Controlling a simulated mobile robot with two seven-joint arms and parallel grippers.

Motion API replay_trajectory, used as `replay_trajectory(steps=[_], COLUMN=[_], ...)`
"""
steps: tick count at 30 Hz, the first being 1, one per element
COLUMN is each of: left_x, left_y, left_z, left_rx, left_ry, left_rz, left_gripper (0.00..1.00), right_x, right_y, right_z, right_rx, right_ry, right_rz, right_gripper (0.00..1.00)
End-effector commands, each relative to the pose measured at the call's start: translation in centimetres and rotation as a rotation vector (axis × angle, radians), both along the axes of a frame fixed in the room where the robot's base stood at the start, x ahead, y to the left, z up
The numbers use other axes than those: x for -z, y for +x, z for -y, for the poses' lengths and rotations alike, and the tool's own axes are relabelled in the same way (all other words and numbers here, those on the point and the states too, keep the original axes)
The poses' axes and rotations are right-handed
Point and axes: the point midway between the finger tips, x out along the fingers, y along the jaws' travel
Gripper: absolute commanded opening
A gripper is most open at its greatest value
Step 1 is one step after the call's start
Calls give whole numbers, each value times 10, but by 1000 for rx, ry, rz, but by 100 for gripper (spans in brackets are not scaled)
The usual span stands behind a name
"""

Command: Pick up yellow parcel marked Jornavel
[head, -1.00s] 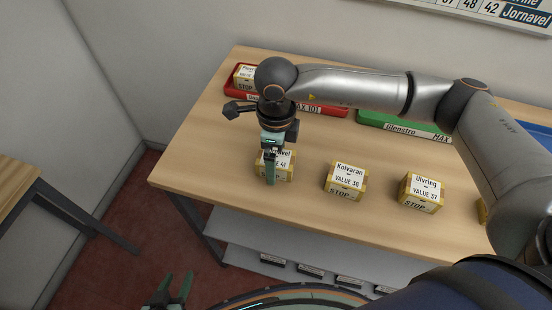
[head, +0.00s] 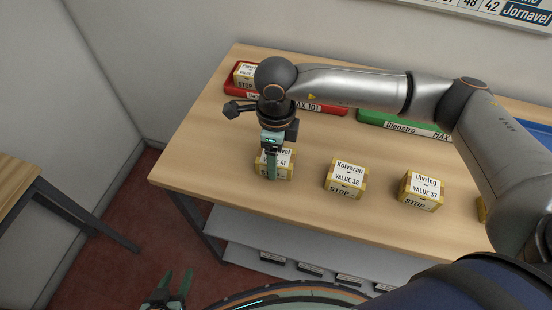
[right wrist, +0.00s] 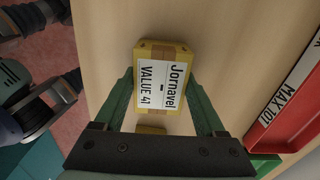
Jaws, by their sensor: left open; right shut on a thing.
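The yellow parcel marked Jornavel (head: 287,172) stands on the wooden counter at the front left, with a white label on its top. My right gripper (head: 272,167) reaches down over it from above and covers part of its label. In the right wrist view the Jornavel parcel (right wrist: 166,85) shows between the two green fingers, its label reading VALUE 41. The right gripper is shut on it. The parcel looks to be still at counter level. My left gripper (head: 168,287) is open and empty, low at the bottom of the head view, away from the counter.
The Kolvaran parcel (head: 346,179) and Ulvring parcel (head: 422,191) stand to the right on the counter (head: 220,150). Behind are a red tray (head: 325,107) holding a parcel (head: 245,74), a green tray (head: 400,127) and a blue tray (head: 535,130).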

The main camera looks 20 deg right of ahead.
Motion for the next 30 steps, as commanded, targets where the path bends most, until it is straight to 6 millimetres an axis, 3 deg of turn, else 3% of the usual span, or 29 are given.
replay_trajectory(steps=[3,13,20,28,30], left_x=[0,0,3,12,16], left_y=[0,0,0,0,0], left_z=[0,0,0,0,0], left_rx=[0,0,0,0,0], left_ry=[0,0,0,0,0], left_rz=[0,1,1,1,1], left_gripper=[50,50,50,50,50], right_x=[-1,-6,-35,-93,-99], right_y=[0,1,0,-42,-59], right_z=[0,0,-1,-31,-42], right_rx=[0,0,-1,-9,-11], right_ry=[1,2,2,4,2], right_rz=[2,3,6,9,6], right_gripper=[8,8,8,8,8])
